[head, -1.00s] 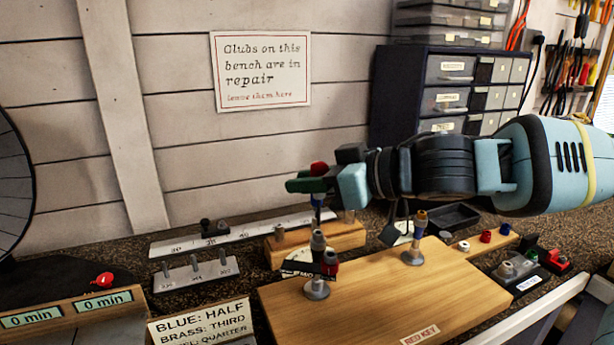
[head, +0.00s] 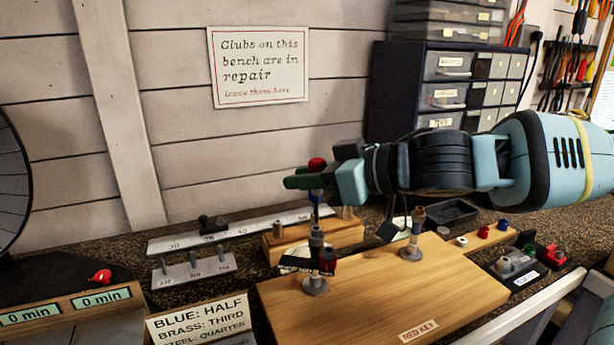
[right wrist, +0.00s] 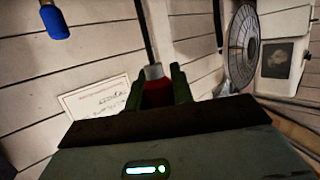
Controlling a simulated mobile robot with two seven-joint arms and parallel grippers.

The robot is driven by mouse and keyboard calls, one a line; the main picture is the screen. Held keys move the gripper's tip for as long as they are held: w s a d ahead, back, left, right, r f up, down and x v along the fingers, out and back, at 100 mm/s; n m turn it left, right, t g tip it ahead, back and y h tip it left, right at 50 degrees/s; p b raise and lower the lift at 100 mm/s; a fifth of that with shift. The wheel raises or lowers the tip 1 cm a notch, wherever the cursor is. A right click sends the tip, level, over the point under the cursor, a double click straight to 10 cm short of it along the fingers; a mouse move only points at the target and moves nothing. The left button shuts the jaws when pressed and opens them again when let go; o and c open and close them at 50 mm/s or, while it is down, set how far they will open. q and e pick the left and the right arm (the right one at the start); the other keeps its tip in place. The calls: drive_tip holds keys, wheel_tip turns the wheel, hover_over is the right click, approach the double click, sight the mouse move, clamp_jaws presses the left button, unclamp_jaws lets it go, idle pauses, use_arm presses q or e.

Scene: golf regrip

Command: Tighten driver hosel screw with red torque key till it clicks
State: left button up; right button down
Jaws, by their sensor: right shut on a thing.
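My right gripper (head: 312,181) is shut on a red piece, which looks like the red torque key (head: 317,163). The red top sticks up above the green fingers. In the right wrist view the red body (right wrist: 157,93) sits between the fingers with a silver end showing. A blue piece (head: 316,197) shows just below the gripper; I cannot tell whether it joins the held piece. On the wooden board (head: 370,290) stands an upright grey and black fitting (head: 316,242) with a dark red part beside it. I cannot make out the hosel screw. My left gripper is not in view.
A wooden block (head: 345,235) with grey posts stands behind the board. A second post (head: 414,235) stands on the board's right. Small coloured caps (head: 483,232) lie at right. A colour card (head: 200,320) and timers (head: 100,298) are at front left.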

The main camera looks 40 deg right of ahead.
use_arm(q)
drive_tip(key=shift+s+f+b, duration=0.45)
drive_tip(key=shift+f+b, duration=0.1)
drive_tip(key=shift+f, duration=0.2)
use_arm(e)
drive_tip(key=shift+f, duration=1)
drive_tip(key=c, duration=1.1)
unclamp_jaws()
use_arm(q)
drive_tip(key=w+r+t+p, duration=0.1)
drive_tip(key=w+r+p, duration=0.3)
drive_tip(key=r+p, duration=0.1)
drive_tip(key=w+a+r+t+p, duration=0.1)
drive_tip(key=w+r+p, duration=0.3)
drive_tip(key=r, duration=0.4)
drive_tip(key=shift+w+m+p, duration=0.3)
drive_tip(key=shift+p, duration=0.35)
use_arm(e)
drive_tip(key=shift+v, duration=3.9)
drive_tip(key=shift+r, duration=0.1)
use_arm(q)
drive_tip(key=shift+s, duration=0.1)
